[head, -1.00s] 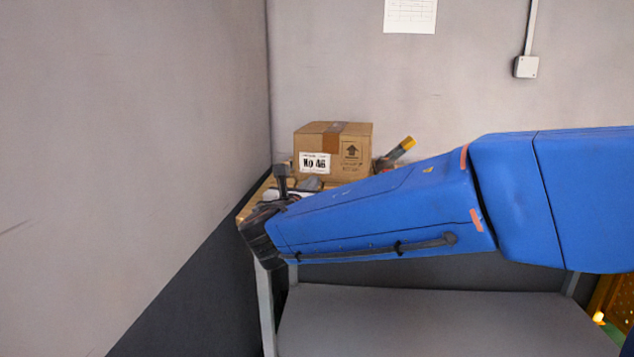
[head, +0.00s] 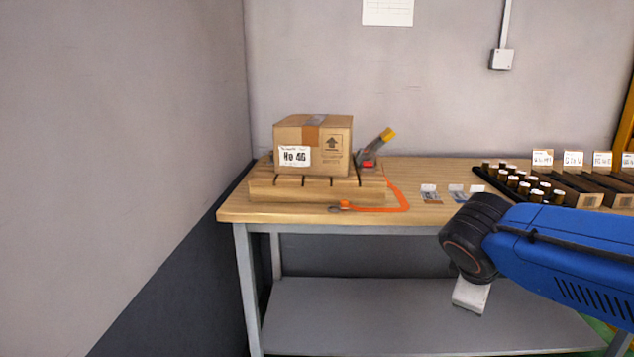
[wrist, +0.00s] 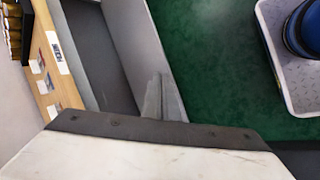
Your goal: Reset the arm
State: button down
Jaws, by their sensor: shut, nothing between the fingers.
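My arm shows at the right of the head view as a blue link (head: 570,255) with a black joint at its end. A short white part hangs below that joint, in front of the workbench (head: 430,212). My gripper (wrist: 162,80) shows in the wrist view as small grey fingers beyond a white housing with a dark edge. The fingers are together with nothing between them. They point down over the green floor (wrist: 215,85), beside the bench's lower shelf. The fingers cannot be made out in the head view.
A cardboard box (head: 312,145) sits on a wooden stand (head: 315,190) at the bench's left, with an orange cable (head: 390,207) beside it. A wall bounds the left. The lower shelf (head: 380,310) is bare.

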jog(key=s+a+f+m+y, duration=0.2)
jog(key=s+f+m+y, duration=0.2)
jog(key=s+m, duration=0.6)
jog(key=shift+s+a+f+y, duration=0.15)
jog(key=shift+s+f+y, duration=0.15)
jog(key=shift+s+f, duration=0.6)
